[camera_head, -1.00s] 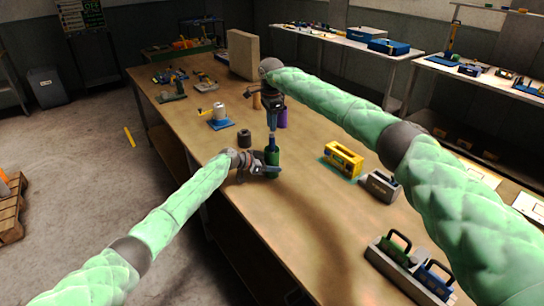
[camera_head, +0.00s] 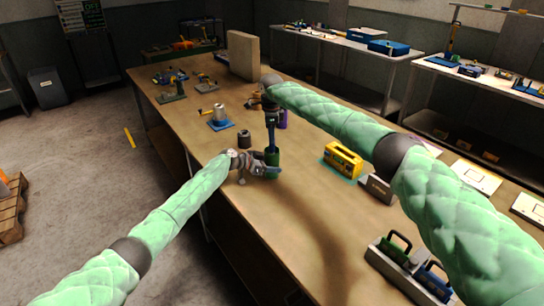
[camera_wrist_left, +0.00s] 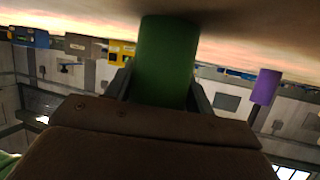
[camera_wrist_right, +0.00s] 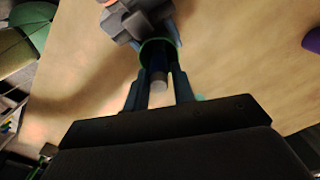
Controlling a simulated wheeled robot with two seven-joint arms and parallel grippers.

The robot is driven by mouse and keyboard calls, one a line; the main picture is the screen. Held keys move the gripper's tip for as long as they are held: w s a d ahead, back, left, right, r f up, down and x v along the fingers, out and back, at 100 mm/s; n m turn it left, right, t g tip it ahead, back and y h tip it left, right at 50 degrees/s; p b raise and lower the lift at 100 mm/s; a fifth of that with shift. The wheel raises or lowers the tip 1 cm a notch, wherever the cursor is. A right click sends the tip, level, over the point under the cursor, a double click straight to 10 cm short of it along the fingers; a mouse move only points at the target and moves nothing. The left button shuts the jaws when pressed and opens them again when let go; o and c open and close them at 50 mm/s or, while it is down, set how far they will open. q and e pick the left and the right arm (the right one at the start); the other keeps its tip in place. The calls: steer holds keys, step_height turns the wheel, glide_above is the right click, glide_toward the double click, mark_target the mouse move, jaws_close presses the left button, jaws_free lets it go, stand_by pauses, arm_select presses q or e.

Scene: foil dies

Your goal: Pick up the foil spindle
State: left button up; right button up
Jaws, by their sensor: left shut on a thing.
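A green cylinder (camera_head: 272,158) stands upright on the table, and its side fills the middle of the left wrist view (camera_wrist_left: 167,60). My left gripper (camera_head: 266,167) is shut on it from the left. A dark rod with a grey end (camera_wrist_right: 157,78) stands up out of the green cylinder's rim in the right wrist view; it looks like the foil spindle. My right gripper (camera_head: 272,140) points straight down over the cylinder. Its two fingers straddle the rod, with gaps showing on both sides, so it looks open. The lower part of the rod is hidden inside the cylinder.
A purple cylinder (camera_head: 283,119) stands just behind my right gripper. A dark roll (camera_head: 244,139) and a blue-based stand (camera_head: 220,122) lie to the left. A yellow box (camera_head: 343,159) and a grey box (camera_head: 379,188) are to the right.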

mark_target(272, 151)
steer(key=shift+d+f, duration=0.2)
steer(key=shift+f, duration=2.4)
jaws_close()
steer(key=shift+r, duration=0.15)
step_height(272, 151, up, 18)
arm_select(q)
steer(key=o, duration=1.1)
steer(key=shift+a, duration=0.1)
